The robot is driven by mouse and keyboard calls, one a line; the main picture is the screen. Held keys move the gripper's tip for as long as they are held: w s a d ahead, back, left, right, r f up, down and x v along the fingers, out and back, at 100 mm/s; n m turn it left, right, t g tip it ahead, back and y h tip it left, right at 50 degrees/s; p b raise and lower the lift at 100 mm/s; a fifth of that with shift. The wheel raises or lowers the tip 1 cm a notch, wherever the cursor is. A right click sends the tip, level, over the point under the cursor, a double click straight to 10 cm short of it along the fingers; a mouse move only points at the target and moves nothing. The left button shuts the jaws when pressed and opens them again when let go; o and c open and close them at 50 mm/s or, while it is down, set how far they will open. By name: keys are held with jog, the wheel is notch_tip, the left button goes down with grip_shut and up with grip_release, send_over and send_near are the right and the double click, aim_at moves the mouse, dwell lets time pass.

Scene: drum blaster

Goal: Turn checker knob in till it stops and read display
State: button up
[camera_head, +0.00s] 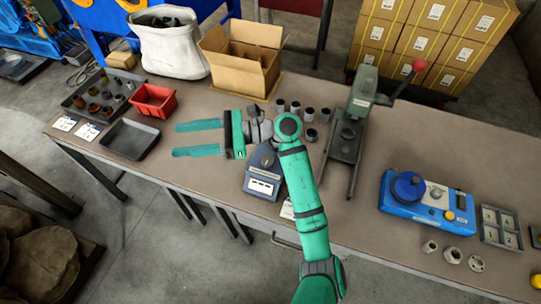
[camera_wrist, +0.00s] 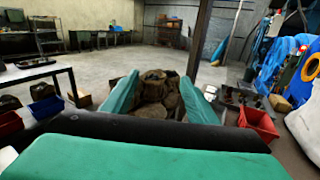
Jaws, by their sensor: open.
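A blue bench device (camera_head: 425,200) with a large dark-blue round knob (camera_head: 408,185), a small silver knob and a yellow button stands on the right of the bench. A smaller dark blue-grey device (camera_head: 265,172) with a white panel, perhaps a display, sits mid-bench beside my arm; any reading is too small to make out. I cannot tell which of the two is the checker. My gripper (camera_head: 178,140) is open and empty, left of both devices, its teal fingers pointing left. In the wrist view the fingers (camera_wrist: 165,84) are apart; neither device shows there.
A grey press (camera_head: 350,125) with a red-knobbed lever stands between the devices. Dark cylinders (camera_head: 310,114) stand behind my arm. An open carton (camera_head: 240,62), red bin (camera_head: 153,100) and black tray (camera_head: 130,139) are left. Loose metal rings (camera_head: 453,255) lie at the front right.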

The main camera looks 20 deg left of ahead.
jog(key=w+d+f+n+t+h, duration=0.1)
jog(key=w+d+f+h, duration=0.2)
jog(key=w+f+h, duration=0.1)
jog(key=n+t+h, duration=0.2)
jog(key=t+h, duration=0.2)
jog(key=h, duration=0.5)
send_near(269, 160)
jog(key=x, duration=0.8)
jog(key=shift+a+f, duration=0.1)
jog(key=shift+f, duration=0.1)
jog(key=c, duration=1)
